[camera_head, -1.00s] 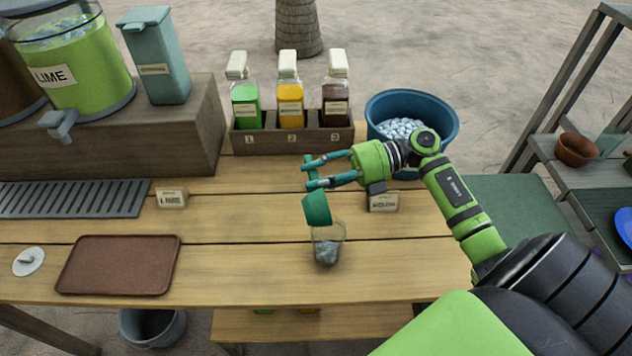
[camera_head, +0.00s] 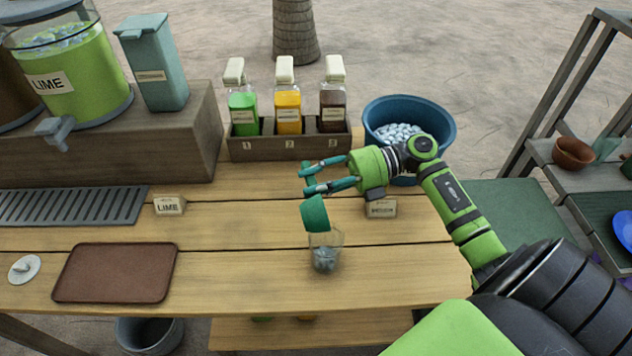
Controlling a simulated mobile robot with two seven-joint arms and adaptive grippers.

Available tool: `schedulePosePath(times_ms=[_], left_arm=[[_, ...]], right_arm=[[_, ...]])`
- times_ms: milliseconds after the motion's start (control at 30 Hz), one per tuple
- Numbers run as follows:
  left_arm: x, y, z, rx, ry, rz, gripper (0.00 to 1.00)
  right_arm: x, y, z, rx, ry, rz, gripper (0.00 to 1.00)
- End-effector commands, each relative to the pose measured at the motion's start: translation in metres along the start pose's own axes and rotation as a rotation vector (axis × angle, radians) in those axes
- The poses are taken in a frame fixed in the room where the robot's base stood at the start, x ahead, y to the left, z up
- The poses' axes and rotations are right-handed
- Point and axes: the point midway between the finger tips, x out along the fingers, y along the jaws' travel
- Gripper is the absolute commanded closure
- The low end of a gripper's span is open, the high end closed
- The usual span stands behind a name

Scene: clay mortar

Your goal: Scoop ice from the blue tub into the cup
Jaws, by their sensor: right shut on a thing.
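My right gripper (camera_head: 308,180) is shut on the handle of a green scoop (camera_head: 314,213). The scoop hangs tilted down, its bowl just over the mouth of the clear cup (camera_head: 336,242). Grey ice (camera_head: 324,261) lies in the bottom of the cup, which stands upright on the table. The inside of the scoop is turned away from view. The blue tub (camera_head: 448,117) stands at the back right, with pale ice (camera_head: 398,132) in it. My right arm covers part of the tub's front. My left gripper is not in view.
A wooden rack (camera_head: 290,146) with several bottles stands behind the cup. A small sign (camera_head: 381,208) is just right of the gripper. A brown tray (camera_head: 115,272) lies at the left. A lime dispenser (camera_head: 85,85) stands on a raised block. The table around the cup is clear.

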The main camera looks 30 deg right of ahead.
Motion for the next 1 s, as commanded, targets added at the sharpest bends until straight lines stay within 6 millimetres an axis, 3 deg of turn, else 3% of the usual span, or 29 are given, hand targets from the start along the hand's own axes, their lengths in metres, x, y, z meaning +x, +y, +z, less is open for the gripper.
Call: schedulePosePath(times_ms=[567,1000], left_arm=[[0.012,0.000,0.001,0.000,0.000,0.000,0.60],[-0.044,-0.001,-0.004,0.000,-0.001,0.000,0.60]], right_arm=[[0.010,0.004,-0.001,-0.001,-0.001,-0.297,0.96],[0.019,0.013,0.000,-0.004,-0.003,-0.582,0.96]])
